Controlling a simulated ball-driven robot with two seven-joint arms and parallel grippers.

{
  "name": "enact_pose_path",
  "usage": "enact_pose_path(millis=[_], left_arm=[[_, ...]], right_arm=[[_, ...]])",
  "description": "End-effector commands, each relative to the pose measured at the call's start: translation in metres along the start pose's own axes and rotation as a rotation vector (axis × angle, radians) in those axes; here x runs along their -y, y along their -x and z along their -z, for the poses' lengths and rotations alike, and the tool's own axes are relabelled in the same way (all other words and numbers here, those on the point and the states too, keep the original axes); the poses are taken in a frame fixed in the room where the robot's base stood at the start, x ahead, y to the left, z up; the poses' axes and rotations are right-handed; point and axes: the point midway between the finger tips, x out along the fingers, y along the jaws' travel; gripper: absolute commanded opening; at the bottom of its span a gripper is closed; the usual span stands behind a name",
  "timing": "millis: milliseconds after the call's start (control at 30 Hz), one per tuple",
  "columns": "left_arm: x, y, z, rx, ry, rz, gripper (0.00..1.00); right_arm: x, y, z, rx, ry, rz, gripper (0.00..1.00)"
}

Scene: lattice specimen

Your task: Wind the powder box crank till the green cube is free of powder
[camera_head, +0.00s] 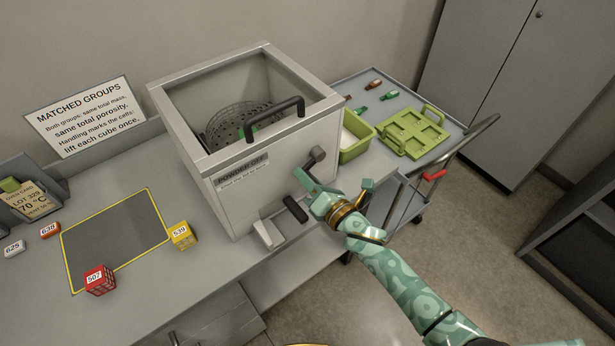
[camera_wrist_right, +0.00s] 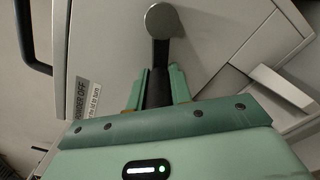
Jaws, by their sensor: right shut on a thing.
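The powder box (camera_head: 275,189) is a grey case on the bench. My right gripper (camera_head: 303,181) is shut on the crank's arm. In the right wrist view the crank's round hub (camera_wrist_right: 161,21) is above the jaws, and its dark arm runs down between the fingers (camera_wrist_right: 157,90). My left gripper is out of view.
A black bar handle (camera_head: 274,119) stands at the box top. Numbered cubes, red (camera_head: 99,281) and yellow (camera_head: 182,235), stand by a yellow-edged mat (camera_head: 115,238). A trolley with green trays (camera_head: 414,132) is behind right.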

Motion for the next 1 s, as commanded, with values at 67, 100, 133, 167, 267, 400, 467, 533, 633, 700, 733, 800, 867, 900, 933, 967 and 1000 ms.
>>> enact_pose_path(millis=[67, 100, 133, 167, 267, 400, 467, 533, 633, 700, 733, 800, 867, 900, 933, 967, 1000], left_arm=[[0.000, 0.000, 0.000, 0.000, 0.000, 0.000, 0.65], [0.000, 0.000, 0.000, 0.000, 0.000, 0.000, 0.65], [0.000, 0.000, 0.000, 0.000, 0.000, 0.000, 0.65], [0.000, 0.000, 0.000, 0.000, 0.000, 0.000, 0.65], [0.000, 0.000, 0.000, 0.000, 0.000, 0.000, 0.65], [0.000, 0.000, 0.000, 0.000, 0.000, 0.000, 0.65], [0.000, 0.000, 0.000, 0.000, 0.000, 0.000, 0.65], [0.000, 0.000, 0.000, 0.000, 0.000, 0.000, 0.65], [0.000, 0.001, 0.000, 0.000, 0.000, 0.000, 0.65], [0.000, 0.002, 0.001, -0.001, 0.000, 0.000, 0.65], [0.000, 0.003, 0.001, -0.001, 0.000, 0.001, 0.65], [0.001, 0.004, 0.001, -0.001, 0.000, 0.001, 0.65], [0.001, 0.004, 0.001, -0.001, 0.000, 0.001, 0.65], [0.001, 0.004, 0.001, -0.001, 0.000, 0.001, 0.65], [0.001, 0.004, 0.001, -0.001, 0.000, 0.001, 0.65], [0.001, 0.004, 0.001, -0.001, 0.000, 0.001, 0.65], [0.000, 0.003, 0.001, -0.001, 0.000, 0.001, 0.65]], right_arm=[[0.000, 0.000, -0.001, 0.002, 0.000, -0.001, 0.00], [0.000, 0.000, -0.001, 0.002, 0.000, -0.001, 0.00], [0.000, 0.000, -0.001, 0.002, 0.000, -0.001, 0.00], [0.000, 0.000, -0.001, 0.002, 0.000, -0.001, 0.00], [0.000, 0.000, -0.001, 0.002, 0.001, -0.001, 0.43], [0.000, 0.000, -0.001, 0.001, 0.001, -0.001, 0.43], [0.000, 0.000, -0.001, 0.001, 0.001, 0.000, 0.43], [0.000, 0.001, -0.001, 0.001, 0.001, 0.000, 0.43], [0.001, 0.008, 0.000, 0.000, 0.001, 0.002, 0.43], [0.001, 0.019, 0.000, 0.000, 0.001, 0.002, 0.43], [0.001, 0.025, 0.000, 0.000, 0.001, 0.002, 0.43], [0.001, 0.042, 0.000, -0.001, 0.002, 0.002, 0.43], [0.001, 0.059, 0.001, -0.002, 0.002, 0.002, 0.43], [0.002, 0.071, 0.001, -0.001, 0.001, 0.003, 0.43], [0.001, 0.079, 0.000, -0.001, 0.001, 0.002, 0.43], [0.001, 0.087, 0.001, -0.002, 0.001, 0.001, 0.43], [0.001, 0.098, 0.001, -0.001, 0.000, 0.001, 0.43]])
